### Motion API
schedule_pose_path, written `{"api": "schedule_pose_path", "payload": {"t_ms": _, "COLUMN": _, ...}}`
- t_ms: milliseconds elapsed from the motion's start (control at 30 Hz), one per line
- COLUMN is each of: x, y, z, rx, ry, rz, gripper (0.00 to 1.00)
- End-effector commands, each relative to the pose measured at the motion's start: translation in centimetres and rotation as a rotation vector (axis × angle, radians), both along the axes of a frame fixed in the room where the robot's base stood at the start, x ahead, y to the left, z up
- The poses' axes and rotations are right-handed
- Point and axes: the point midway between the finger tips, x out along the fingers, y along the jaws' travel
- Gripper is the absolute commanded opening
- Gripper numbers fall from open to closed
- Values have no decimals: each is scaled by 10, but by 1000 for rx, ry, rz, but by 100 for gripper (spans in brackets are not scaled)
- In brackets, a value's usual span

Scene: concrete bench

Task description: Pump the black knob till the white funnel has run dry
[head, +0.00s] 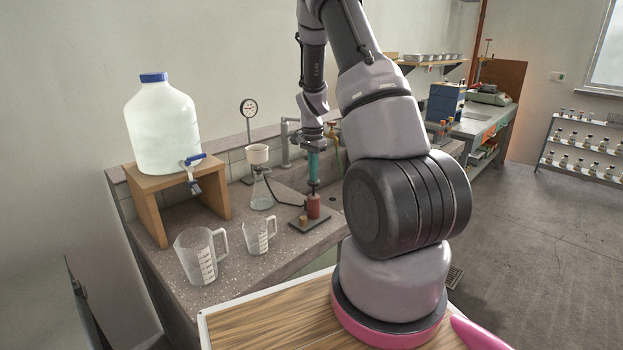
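The white funnel (258,154) sits upright in the neck of a clear conical flask (262,196) on the bench. Its inside is too small to judge for liquid. A dark hose runs from the flask to a small pump with a red body (313,208) on a dark base plate (308,224). My gripper (313,181), with teal fingers pointing down, is right above the red body, at the top of the pump. The black knob cannot be made out clearly; the fingertips seem to cover it. Whether the fingers are shut on it cannot be seen.
A large jug (163,125) with a blue cap and tap stands on a wooden stand (150,215) at left. Two clear measuring jugs, a larger (200,256) and a smaller (257,236), stand in front of the flask.

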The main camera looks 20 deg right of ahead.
Motion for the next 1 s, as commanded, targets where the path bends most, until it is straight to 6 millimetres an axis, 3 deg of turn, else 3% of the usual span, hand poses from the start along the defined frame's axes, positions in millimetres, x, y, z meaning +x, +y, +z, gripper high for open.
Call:
{"api": "schedule_pose_path", "payload": {"t_ms": 200, "x": 3, "y": -1, "z": 55, "rx": -1, "ry": -8, "rz": 2, "gripper": 0}}
{"api": "schedule_pose_path", "payload": {"t_ms": 433, "x": 3, "y": -1, "z": 96, "rx": -1, "ry": -8, "rz": 1, "gripper": 0}}
{"api": "schedule_pose_path", "payload": {"t_ms": 633, "x": 3, "y": -1, "z": 110, "rx": -1, "ry": -6, "rz": 2, "gripper": 0}}
{"api": "schedule_pose_path", "payload": {"t_ms": 1000, "x": 3, "y": -1, "z": 111, "rx": -1, "ry": -6, "rz": 1, "gripper": 0}}
